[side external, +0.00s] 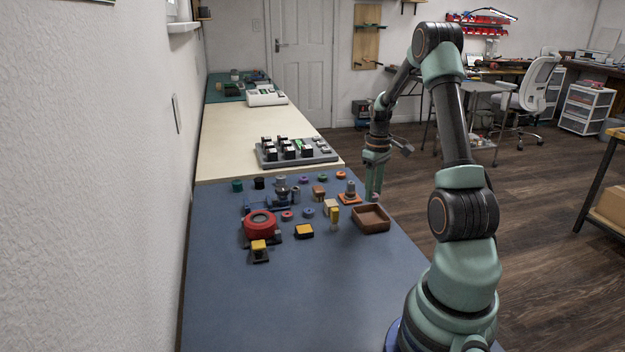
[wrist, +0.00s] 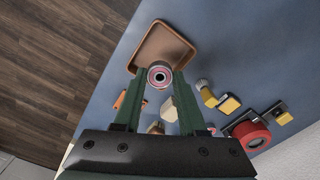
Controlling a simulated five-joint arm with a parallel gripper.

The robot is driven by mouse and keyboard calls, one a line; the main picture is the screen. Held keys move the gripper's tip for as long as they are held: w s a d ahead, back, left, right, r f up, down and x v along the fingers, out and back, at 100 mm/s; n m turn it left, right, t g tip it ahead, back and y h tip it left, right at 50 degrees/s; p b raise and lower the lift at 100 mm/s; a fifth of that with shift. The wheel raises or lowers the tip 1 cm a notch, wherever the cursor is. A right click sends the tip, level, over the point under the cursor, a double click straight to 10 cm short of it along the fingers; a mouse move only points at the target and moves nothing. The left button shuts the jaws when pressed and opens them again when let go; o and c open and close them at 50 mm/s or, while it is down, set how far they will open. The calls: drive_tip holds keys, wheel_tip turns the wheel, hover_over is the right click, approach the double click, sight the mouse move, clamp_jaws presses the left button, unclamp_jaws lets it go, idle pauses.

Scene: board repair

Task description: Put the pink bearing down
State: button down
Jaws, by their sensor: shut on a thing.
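My gripper (wrist: 158,78) is shut on the pink bearing (wrist: 159,74), a small ring with a pink band and a dark centre. In the wrist view the bearing sits between the fingertips, over the near edge of a brown open tray (wrist: 146,46). In the side view my gripper (side external: 374,197) points down just behind the tray (side external: 371,228), near the table's right edge. The bearing is small there and partly hidden by the fingers. The tray looks empty in the wrist view. The gap between bearing and tray is hard to judge.
A red round part (side external: 260,222), yellow-topped blocks (side external: 304,231) and several small rings lie left of the tray. A part on an orange base (side external: 349,194) stands close to the gripper. A grey rack (side external: 297,154) is farther back. The front of the blue mat (side external: 290,310) is clear.

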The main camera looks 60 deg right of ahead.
sight(370, 221)
drive_tip(key=shift+f, duration=3.45)
drive_tip(key=c, duration=0.8)
unclamp_jaws()
drive_tip(key=shift+f, duration=0.15)
drive_tip(key=shift+o, duration=0.2)
